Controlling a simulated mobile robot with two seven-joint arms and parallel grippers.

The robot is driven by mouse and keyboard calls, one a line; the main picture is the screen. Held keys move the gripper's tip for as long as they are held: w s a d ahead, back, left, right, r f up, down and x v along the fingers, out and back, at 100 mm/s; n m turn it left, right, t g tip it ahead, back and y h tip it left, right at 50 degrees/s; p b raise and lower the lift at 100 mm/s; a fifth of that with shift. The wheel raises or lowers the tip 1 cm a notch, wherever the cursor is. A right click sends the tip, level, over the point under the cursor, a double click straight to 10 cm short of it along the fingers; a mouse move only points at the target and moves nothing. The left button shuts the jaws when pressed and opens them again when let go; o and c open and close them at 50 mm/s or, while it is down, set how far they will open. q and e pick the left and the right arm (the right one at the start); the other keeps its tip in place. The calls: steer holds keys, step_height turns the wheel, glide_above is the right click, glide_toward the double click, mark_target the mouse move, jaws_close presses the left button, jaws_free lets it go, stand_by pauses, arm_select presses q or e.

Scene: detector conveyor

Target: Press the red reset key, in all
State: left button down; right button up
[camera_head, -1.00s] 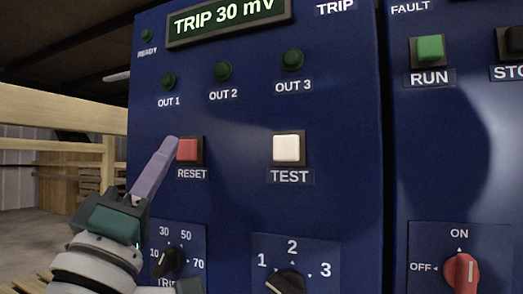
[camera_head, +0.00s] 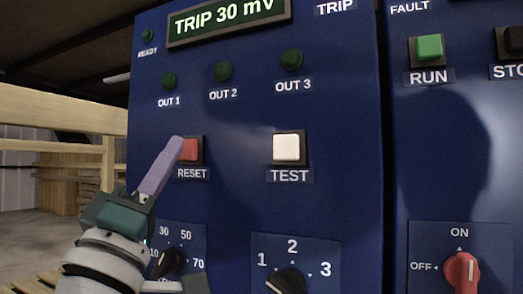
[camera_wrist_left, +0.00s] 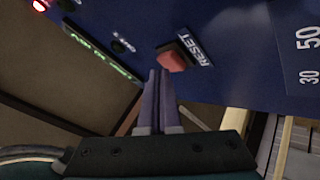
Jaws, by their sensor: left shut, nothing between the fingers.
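The red RESET key (camera_head: 191,149) is on the blue panel, left of the white TEST key. Its left part is hidden behind my fingertips in the head view. In the left wrist view the red key (camera_wrist_left: 173,59) shows just beyond the fingertips. My left gripper (camera_head: 178,142) is shut and empty, its fingers pointing up at the key. It also shows in the left wrist view (camera_wrist_left: 158,74). A small gap seems to lie between tips and key there; I cannot tell for certain whether they touch. My right gripper is not in view.
The white TEST key (camera_head: 287,147) sits to the right. Below are the trip knob (camera_head: 168,263) and a 1-2-3 selector (camera_head: 287,281). The display (camera_head: 228,20) reads TRIP 30 mV. The right panel holds the green RUN key (camera_head: 429,48) and red ON/OFF switch (camera_head: 462,271).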

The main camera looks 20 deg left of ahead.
arm_select(q)
steer(key=shift+w, duration=0.5)
stand_by(0.4)
steer(key=shift+s, duration=0.15)
steer(key=shift+s+p, duration=0.3)
steer(key=shift+s, duration=0.5)
steer(key=s+p, duration=0.2)
steer(key=s, duration=0.3)
steer(key=shift+a, duration=0.2)
stand_by(0.7)
